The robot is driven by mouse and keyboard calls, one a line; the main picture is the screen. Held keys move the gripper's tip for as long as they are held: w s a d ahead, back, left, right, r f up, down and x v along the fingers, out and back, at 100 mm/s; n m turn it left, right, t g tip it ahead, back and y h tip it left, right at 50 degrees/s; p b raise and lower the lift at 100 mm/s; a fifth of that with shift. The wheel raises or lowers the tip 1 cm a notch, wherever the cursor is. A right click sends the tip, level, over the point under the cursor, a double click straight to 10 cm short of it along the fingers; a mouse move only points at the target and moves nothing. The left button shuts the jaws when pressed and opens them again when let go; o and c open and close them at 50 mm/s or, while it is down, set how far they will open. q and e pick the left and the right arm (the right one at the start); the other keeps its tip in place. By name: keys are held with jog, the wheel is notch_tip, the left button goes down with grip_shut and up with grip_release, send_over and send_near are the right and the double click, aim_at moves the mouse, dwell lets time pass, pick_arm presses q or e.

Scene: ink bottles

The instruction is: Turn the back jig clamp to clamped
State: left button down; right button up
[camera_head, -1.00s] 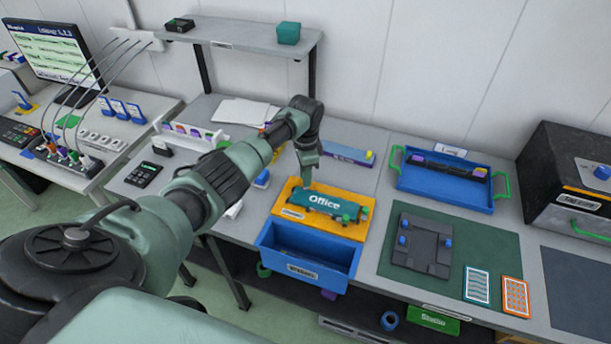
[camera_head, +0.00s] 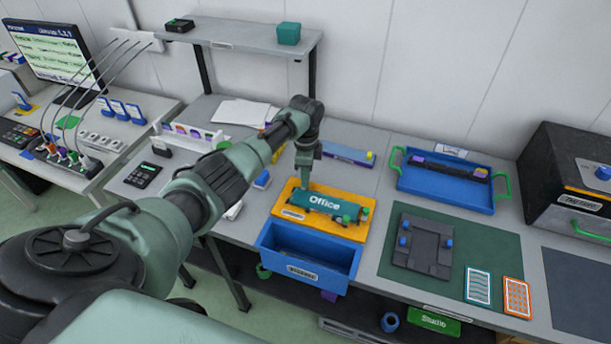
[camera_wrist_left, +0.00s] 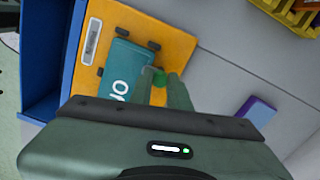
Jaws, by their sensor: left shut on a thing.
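The orange jig (camera_head: 343,193) lies on the table with a teal plate marked Office (camera_head: 324,204) on it. My left gripper (camera_head: 304,187) reaches down to the back left edge of the teal plate. In the left wrist view, the fingers (camera_wrist_left: 162,88) are shut on a green clamp knob (camera_wrist_left: 159,77) beside the teal plate (camera_wrist_left: 127,72). The gripper hides the knob in the head view. I cannot tell the clamp's exact angle. My right gripper is out of view.
A blue bin (camera_head: 308,262) stands in front of the jig. A dark fixture with blue knobs (camera_head: 422,247) lies on a green mat to the right. A blue tray with green handles (camera_head: 445,198) is behind it. A purple box (camera_head: 345,154) lies behind the jig.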

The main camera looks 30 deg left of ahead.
pick_arm(q)
jog(key=shift+w, duration=0.1)
jog(key=c, duration=1.3)
grip_release()
jog(key=shift+d, duration=0.1)
jog(key=shift+c, duration=0.2)
jog(key=shift+r, duration=0.1)
notch_tip(320, 180, up, 8)
jog(key=shift+f+b, duration=0.15)
jog(key=shift+b, duration=0.55)
jog(key=shift+f, duration=0.15)
